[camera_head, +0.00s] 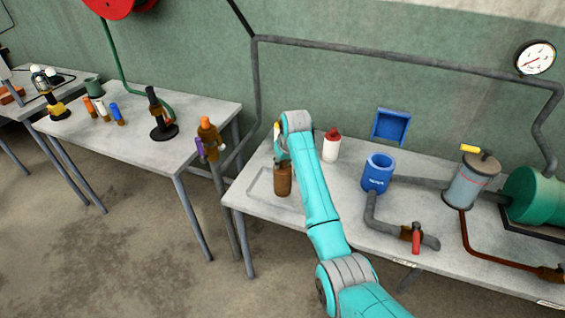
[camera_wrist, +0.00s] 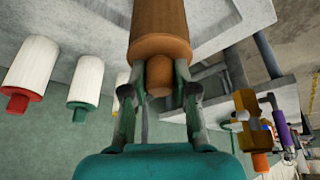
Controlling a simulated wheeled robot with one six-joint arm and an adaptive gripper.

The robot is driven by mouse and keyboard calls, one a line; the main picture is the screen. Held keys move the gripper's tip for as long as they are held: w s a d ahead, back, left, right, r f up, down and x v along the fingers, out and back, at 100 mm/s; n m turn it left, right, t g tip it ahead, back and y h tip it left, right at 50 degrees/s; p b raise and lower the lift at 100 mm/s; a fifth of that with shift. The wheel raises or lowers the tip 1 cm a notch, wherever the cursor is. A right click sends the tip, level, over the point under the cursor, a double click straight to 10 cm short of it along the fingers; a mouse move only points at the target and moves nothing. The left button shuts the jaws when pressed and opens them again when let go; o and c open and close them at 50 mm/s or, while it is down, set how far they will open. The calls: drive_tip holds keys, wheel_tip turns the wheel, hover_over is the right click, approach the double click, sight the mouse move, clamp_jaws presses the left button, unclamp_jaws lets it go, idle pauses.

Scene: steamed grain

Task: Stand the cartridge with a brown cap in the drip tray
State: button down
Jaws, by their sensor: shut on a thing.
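My gripper (camera_wrist: 159,92) is shut on the brown cartridge (camera_wrist: 159,28), with its fingers around the brown cap (camera_wrist: 158,75). In the head view the cartridge (camera_head: 283,183) hangs below my gripper (camera_head: 283,160) and looks upright, cap up. Its lower end is over or in the shallow grey drip tray (camera_head: 256,195) at the left end of the right table. I cannot tell whether its base touches the tray floor. My arm hides the tray's right part. The tray's pale rim also shows in the wrist view (camera_wrist: 235,15).
A white cartridge with a red cap (camera_head: 332,147) stands behind my arm; a green-capped white one (camera_wrist: 84,82) is beside it. A blue cup-shaped holder (camera_head: 378,174), pipes and a grey canister (camera_head: 464,185) lie to the right. A valve post (camera_head: 212,150) stands left of the table.

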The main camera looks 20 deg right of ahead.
drive_tip(key=c, duration=0.9)
unclamp_jaws()
drive_tip(key=shift+f, duration=0.15)
drive_tip(key=v, duration=1.2)
drive_tip(key=shift+s, duration=0.1)
